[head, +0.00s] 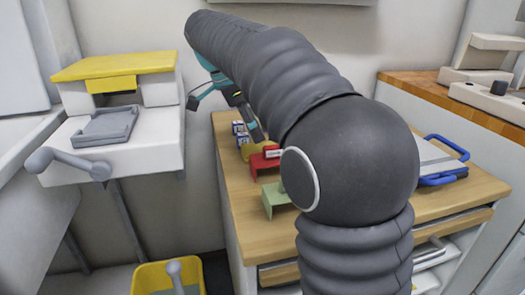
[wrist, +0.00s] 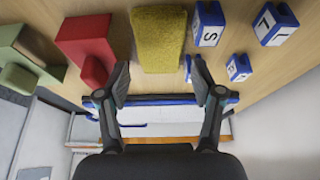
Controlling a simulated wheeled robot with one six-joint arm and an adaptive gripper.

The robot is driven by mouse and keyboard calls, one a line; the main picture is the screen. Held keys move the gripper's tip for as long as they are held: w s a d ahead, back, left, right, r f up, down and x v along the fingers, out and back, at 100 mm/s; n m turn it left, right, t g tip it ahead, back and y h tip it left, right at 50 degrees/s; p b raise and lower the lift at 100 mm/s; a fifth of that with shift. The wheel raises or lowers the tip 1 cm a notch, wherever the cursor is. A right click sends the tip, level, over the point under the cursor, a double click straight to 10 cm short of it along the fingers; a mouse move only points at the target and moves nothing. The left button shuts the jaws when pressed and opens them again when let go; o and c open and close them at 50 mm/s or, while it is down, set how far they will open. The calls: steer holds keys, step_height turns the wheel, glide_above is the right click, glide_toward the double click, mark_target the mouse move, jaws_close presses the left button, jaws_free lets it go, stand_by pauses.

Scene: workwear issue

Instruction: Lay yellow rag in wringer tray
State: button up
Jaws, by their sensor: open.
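The yellow rag (wrist: 158,38) lies on the wooden counter between a red block and blue-and-white lettered blocks in the wrist view. In the head view the rag (head: 247,150) is partly hidden behind the red block. My gripper (wrist: 159,80) is open and empty, its fingers spread on either side of the rag's near end, apart from it. In the head view my gripper (head: 226,118) is above the counter's far left part, partly hidden by my arm. The grey wringer tray (head: 105,127) sits empty in a white unit with a yellow top at left.
The red block (wrist: 85,45) and green block (wrist: 25,55) stand beside the rag. Lettered blocks (wrist: 208,24) stand close on its other side. A crank handle (head: 70,162) sticks out before the tray. A yellow bucket (head: 160,279) stands on the floor. A blue-handled board (head: 440,163) lies at right.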

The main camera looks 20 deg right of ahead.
steer(key=shift+x, duration=2.55)
steer(key=c, duration=0.9)
